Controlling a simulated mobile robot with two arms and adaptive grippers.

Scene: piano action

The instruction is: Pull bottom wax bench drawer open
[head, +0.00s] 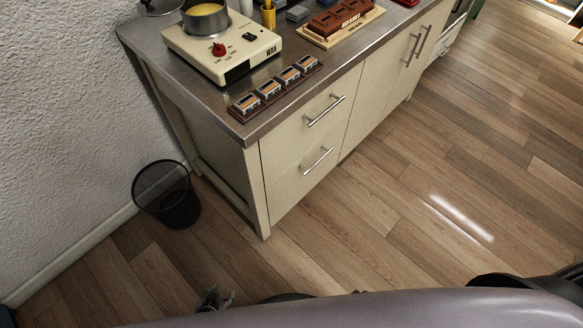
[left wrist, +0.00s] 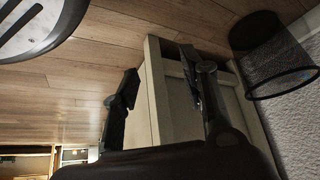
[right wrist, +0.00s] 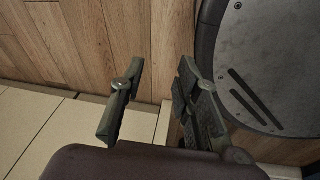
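The wax bench (head: 225,168) is cream with a grey metal top. Its bottom drawer (head: 295,182) is shut, with a slim horizontal bar handle (head: 318,161). The top drawer (head: 295,133) above it is shut too. My left gripper (head: 215,299) is low at the bottom edge of the head view, over the floor and well apart from the drawers. In the left wrist view its fingers (left wrist: 158,64) are spread and empty, with the cream bench behind them. My right gripper (right wrist: 160,65) is open and empty in the right wrist view, outside the head view.
A black mesh bin (head: 178,207) stands on the floor between the wall and the bench's left end. A wax warmer (head: 222,48) and a rack of small blocks (head: 275,88) sit on the top. The wood floor (head: 370,230) before the drawers is clear.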

